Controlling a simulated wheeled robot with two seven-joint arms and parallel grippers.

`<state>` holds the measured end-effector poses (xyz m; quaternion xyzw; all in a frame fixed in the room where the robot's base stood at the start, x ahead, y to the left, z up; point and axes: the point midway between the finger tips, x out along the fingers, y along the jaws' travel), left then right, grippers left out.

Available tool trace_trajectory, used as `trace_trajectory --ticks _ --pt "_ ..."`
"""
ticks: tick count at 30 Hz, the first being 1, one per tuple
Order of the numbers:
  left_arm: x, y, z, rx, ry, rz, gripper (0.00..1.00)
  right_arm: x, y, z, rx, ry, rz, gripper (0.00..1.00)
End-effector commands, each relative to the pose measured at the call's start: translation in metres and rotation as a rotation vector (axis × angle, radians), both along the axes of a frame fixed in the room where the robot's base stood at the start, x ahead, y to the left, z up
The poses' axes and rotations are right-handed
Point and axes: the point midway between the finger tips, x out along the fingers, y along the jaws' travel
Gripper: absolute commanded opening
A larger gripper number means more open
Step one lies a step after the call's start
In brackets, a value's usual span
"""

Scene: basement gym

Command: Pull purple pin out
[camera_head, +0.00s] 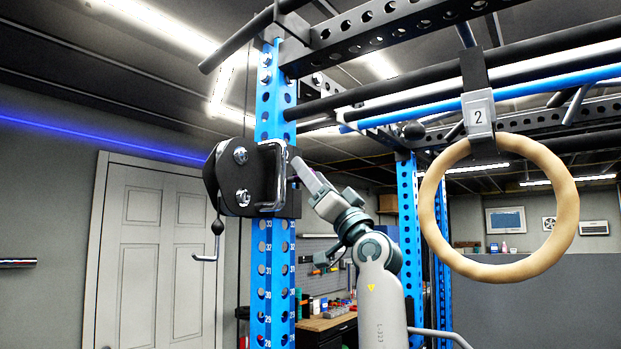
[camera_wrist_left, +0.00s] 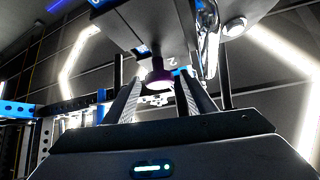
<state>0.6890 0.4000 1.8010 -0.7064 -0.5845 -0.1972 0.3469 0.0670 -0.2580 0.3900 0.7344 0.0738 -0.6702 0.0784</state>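The purple pin (camera_wrist_left: 159,78) shows in the left wrist view as a dark purple, round-ended knob under a grey-black bracket (camera_wrist_left: 165,25). My left gripper (camera_wrist_left: 160,88) is open, with one finger on each side of the knob and visible gaps between. In the head view my left gripper (camera_head: 302,174) is at the right side of the black bracket (camera_head: 272,175) on the blue upright (camera_head: 262,262). The pin cannot be made out clearly there. My right gripper is in neither view.
A wooden ring (camera_head: 568,210) hangs from a strap at the right. Black and blue bars (camera_head: 420,90) cross overhead. A hooked lever (camera_head: 217,228) hangs left of the upright. A white door (camera_head: 150,255) and a workbench (camera_head: 325,322) are farther back.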

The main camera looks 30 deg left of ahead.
Motion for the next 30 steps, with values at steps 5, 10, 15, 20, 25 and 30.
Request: trace_trajectory --ticks 5,10,15,20,25,30 --pt "0.0 0.0 -0.001 -0.001 -0.001 0.001 0.5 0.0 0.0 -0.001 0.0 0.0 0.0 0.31" --pt "-0.002 -0.004 -0.007 -0.001 0.0 0.0 0.5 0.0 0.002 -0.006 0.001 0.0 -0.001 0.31" --pt "-0.006 -0.018 -0.022 0.0 -0.001 -0.001 0.5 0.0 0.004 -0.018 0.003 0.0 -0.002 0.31" --pt "-0.012 -0.037 -0.042 0.0 0.001 -0.001 0.5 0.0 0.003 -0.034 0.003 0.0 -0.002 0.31" --pt "-0.02 -0.061 -0.066 0.001 0.0 -0.002 0.5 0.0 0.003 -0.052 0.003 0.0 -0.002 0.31" --pt "-0.028 -0.086 -0.089 0.0 -0.001 -0.004 0.5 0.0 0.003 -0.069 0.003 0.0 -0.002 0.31"
